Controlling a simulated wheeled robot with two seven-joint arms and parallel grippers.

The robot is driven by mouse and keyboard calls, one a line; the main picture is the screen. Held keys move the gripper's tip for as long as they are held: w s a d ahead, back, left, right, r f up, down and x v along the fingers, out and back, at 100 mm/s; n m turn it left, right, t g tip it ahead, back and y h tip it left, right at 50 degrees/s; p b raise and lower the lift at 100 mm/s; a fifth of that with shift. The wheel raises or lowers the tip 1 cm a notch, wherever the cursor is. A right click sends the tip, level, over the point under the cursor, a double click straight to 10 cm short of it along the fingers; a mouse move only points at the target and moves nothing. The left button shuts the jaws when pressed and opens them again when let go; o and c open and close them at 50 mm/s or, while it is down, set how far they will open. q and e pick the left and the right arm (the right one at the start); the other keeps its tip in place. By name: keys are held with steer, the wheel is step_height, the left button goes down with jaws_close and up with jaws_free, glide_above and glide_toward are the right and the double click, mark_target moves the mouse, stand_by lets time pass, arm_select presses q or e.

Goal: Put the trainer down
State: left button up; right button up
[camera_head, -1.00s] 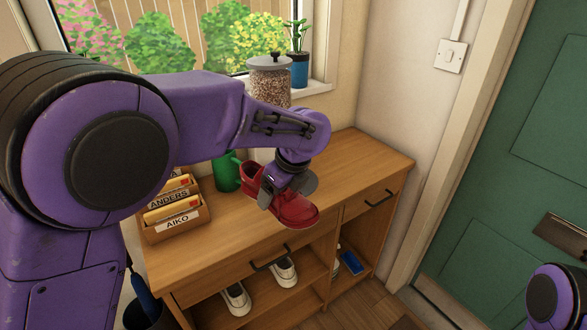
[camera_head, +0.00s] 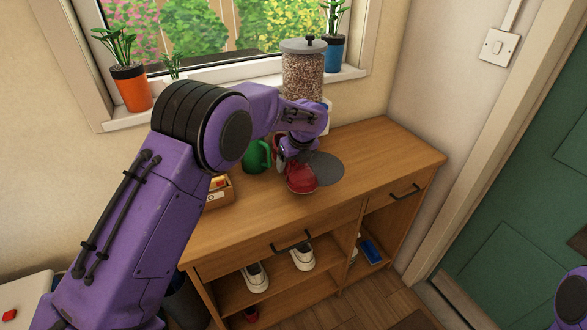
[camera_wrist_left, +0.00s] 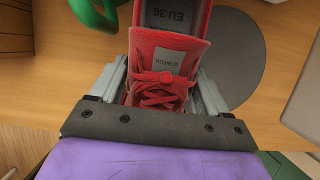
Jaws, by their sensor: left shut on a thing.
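The red trainer (camera_head: 301,179) is at the top of the wooden cabinet (camera_head: 240,225), beside and partly in front of a round grey mat (camera_head: 326,168). My left gripper (camera_head: 291,157) is shut on the trainer, coming down from above. In the left wrist view the trainer (camera_wrist_left: 168,52) sits between the two grey fingers (camera_wrist_left: 163,88), laces and tongue facing the camera, with "EU 36" on its insole. The grey mat (camera_wrist_left: 238,58) shows to its right. I cannot tell whether the sole touches the wood. My right gripper is out of view.
A green mug (camera_head: 257,156) stands close left of the trainer, and a glass jar (camera_head: 302,75) stands behind. A letter box (camera_head: 220,193) is partly behind my arm. Light shoes (camera_head: 257,278) sit on the shelf below. The cabinet top at right (camera_head: 390,155) is clear.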

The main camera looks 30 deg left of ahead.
arm_select(q)
steer(key=shift+w+a+f, duration=0.1)
steer(key=shift+w+f, duration=0.05)
steer(key=shift+f, duration=1.6)
steer(key=o, duration=1.2)
steer(key=shift+c, duration=0.2)
